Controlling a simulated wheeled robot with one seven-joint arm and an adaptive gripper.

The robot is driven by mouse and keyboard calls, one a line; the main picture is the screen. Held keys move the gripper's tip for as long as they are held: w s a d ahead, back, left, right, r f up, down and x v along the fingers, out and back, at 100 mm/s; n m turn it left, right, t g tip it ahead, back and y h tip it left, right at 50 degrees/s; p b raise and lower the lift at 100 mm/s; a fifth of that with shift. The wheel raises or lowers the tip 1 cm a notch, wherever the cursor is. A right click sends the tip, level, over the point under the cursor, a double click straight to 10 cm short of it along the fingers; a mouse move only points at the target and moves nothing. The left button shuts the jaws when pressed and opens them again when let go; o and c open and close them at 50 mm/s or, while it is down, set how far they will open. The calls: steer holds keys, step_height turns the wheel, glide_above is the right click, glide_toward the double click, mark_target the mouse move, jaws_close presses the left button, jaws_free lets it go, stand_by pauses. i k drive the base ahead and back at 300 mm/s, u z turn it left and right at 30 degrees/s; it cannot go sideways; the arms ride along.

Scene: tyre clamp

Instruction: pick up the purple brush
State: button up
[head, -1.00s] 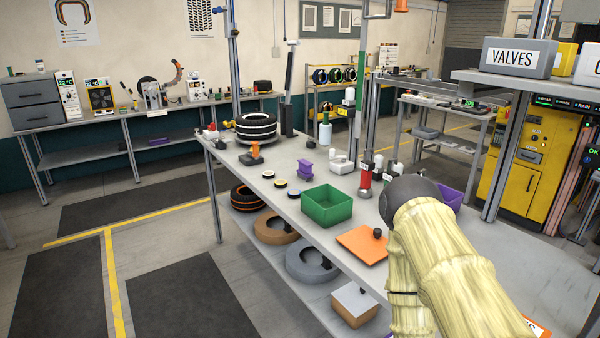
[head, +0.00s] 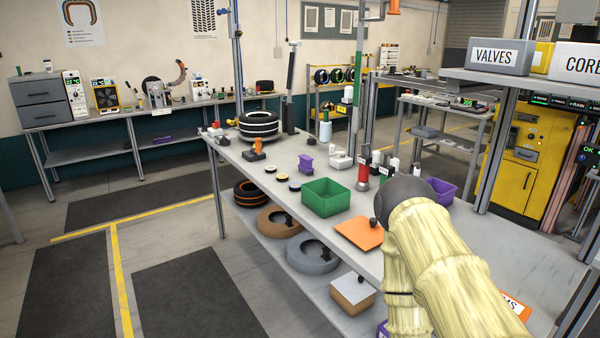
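A small purple item (head: 306,163) stands on the long grey workbench (head: 455,245), behind the green bin. It is too small in the head view to tell if it is the purple brush; no bristles can be made out. My pale-sleeved arm fills the lower right, and its dark rounded joint is in front of the bench's right part. My gripper and its fingers do not show, so what it holds cannot be seen.
A green bin (head: 328,197), an orange plate (head: 358,233), a red bottle (head: 363,172) and a purple bin (head: 441,190) are on the bench. A tyre (head: 258,124) lies at its far end. Tyres and a box (head: 352,294) fill the shelf below. The right bench top is mostly bare.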

mark_target(305, 166)
steer(key=u, duration=1.05)
steer(key=i, duration=1.05)
steer(key=z, duration=0.15)
